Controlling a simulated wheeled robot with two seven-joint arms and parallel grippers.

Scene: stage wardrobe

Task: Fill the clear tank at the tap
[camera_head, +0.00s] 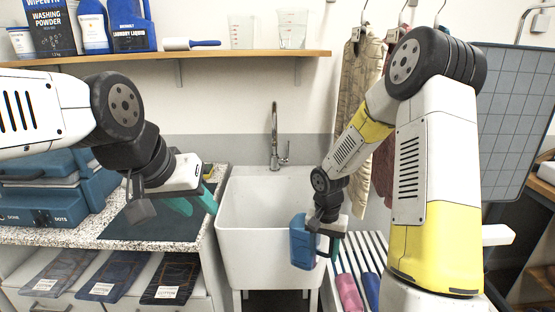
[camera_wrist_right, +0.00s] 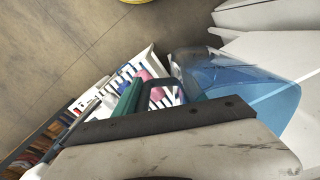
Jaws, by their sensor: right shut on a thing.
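The clear tank (camera_head: 302,243), a blue see-through one, hangs in my right gripper (camera_head: 328,241) in front of the sink's right front corner. In the right wrist view the tank (camera_wrist_right: 240,88) lies beyond the gripper body, with a dark handle loop (camera_wrist_right: 161,87) near the teal finger. The gripper is shut on it; the exact contact is partly hidden. The chrome tap (camera_head: 275,148) stands at the back of the white sink (camera_head: 256,255), apart from the tank. My left gripper (camera_head: 194,203) is open, its teal fingers apart and empty, above the counter left of the sink.
A speckled counter (camera_head: 90,236) with blue cases (camera_head: 45,203) is at left. A slatted white rack (camera_head: 345,262) with pink and blue rolls stands right of the sink. A shelf (camera_head: 180,56) with bottles and jugs is above. Garments hang behind my right arm.

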